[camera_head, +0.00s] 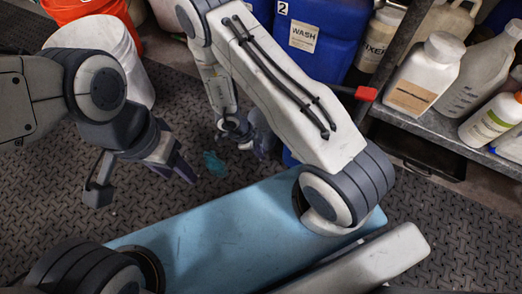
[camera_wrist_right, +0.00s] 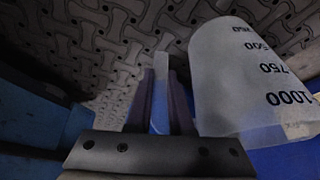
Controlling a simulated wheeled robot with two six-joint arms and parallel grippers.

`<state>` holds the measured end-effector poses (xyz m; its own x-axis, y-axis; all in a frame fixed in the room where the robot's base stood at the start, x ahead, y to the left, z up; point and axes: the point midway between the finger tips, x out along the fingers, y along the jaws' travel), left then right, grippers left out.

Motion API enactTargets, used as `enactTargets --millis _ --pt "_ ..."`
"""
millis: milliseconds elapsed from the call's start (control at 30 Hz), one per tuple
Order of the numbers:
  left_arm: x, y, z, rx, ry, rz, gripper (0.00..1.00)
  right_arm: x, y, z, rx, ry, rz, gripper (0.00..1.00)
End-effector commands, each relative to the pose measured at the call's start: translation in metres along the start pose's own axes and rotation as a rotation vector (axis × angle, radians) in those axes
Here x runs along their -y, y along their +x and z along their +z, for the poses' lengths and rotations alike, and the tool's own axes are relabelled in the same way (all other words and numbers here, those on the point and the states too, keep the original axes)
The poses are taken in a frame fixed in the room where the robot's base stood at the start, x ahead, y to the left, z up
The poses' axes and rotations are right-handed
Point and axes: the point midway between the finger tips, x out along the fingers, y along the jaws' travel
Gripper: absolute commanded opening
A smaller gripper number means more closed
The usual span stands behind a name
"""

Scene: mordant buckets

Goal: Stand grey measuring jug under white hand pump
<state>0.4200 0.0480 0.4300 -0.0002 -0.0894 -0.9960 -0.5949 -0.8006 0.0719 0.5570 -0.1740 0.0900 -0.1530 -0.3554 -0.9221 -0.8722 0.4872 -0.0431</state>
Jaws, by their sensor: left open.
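The grey measuring jug (camera_wrist_right: 235,75) fills the right of the right wrist view, its black markings upside down there. My right gripper (camera_wrist_right: 161,85) has its fingers close on either side of a narrow pale upright strip beside the jug, which looks like its handle. In the head view my right gripper (camera_head: 245,138) is low in front of the blue canisters, partly hidden by my own arm; the jug is hard to make out there. My left gripper (camera_head: 182,170) is open and empty over the floor at left. I cannot make out the white hand pump in either view.
A white bucket (camera_head: 98,48) and an orange bucket (camera_head: 75,10) stand at the back left. A blue canister (camera_head: 315,45) labelled WASH stands at the back. A shelf (camera_head: 432,150) with several bottles is at right. A teal scrap (camera_head: 214,164) lies on the patterned floor.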

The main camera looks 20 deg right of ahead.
Motion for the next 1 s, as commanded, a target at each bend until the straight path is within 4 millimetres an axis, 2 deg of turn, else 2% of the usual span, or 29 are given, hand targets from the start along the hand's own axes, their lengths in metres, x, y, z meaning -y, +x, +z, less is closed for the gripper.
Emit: enactTargets --millis 33,67,467,667,1000 --pt "0.000 0.000 0.000 0.000 0.000 0.000 0.50 0.000 0.000 0.000 0.001 0.000 0.000 0.40" --pt "0.000 0.000 0.000 0.000 0.000 0.000 0.50 0.000 0.000 0.000 0.001 0.000 0.000 0.47" --pt "0.000 -0.004 0.000 0.000 0.000 0.000 0.50 0.000 -0.006 -0.002 0.000 0.000 0.000 0.47" --pt "-0.002 -0.031 -0.002 0.000 0.000 0.000 0.50 0.001 -0.033 -0.004 0.001 0.000 -0.001 0.47" --pt "-0.006 -0.085 -0.005 0.000 0.000 0.000 0.50 0.001 -0.092 -0.004 0.001 -0.001 -0.002 0.47"
